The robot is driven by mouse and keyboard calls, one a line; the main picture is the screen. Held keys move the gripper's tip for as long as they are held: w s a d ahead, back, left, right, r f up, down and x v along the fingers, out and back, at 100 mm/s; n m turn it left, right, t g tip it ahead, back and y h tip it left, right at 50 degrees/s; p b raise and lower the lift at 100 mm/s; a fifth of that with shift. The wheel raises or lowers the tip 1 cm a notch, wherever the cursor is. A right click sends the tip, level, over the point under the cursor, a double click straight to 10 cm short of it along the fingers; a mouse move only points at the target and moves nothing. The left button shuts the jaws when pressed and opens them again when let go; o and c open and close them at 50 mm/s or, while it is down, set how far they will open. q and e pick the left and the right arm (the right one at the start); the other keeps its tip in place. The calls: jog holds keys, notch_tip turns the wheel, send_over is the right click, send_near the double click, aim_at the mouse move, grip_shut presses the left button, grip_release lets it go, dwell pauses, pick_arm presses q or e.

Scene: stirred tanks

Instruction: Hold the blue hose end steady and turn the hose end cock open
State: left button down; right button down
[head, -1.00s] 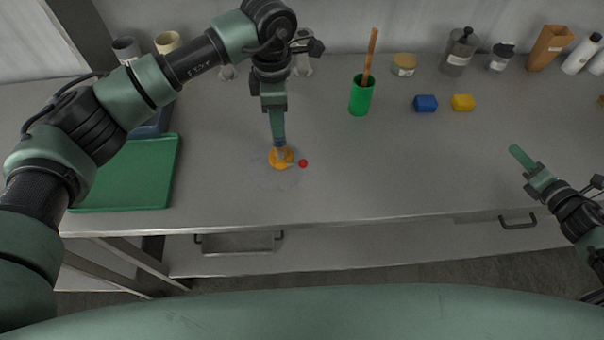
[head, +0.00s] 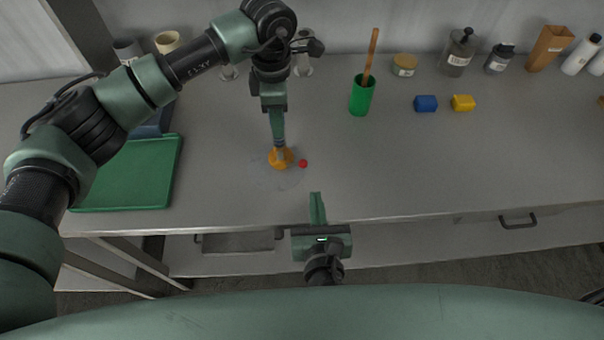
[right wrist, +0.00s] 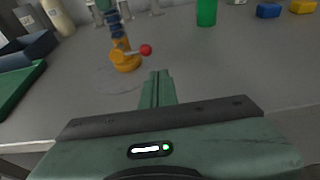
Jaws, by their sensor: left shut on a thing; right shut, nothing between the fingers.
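The hose end cock (head: 280,158) is an orange fitting standing on the bench, with a short pale lever ending in a red knob (head: 303,163) that points right. The cock also shows in the right wrist view (right wrist: 126,60), with its red knob (right wrist: 146,49). My left gripper (head: 279,139) points down, shut on the blue hose end (right wrist: 117,30) just above the orange body; its fingers partly hide the blue part. My right gripper (head: 316,197) is shut and empty, at the bench's front edge, nearer me than the knob and apart from it.
A green tray (head: 125,175) lies left. A green cup (head: 361,97) with a brown stick stands behind right, beside a blue block (head: 425,103) and a yellow block (head: 463,102). Bottles line the back. A faint ring marks the bench around the cock. The bench right of the knob is clear.

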aim_at(303, 164)
jog(key=shift+s+a+r, duration=0.25)
jog(key=shift+s+a, duration=0.05)
jog(key=shift+a, duration=0.35)
jog(key=shift+s+a+r, duration=0.25)
jog(key=shift+a, duration=0.35)
jog(key=shift+w, duration=0.1)
jog(key=x, duration=1)
jog(key=shift+f, duration=0.2)
jog(key=shift+d+r+n+h, duration=0.1)
jog(key=shift+r+n+h, duration=0.2)
jog(key=shift+r+n, duration=0.25)
jog(key=shift+r+n+h, duration=0.6)
jog(key=shift+r+n, duration=0.1)
jog(key=shift+n, duration=0.45)
jog(key=shift+a+r, duration=0.2)
jog(key=shift+r, duration=0.25)
jog(key=shift+a+r, duration=0.2)
jog(key=shift+r, duration=0.3)
jog(key=shift+a+r, duration=0.6)
jog(key=shift+r, duration=0.15)
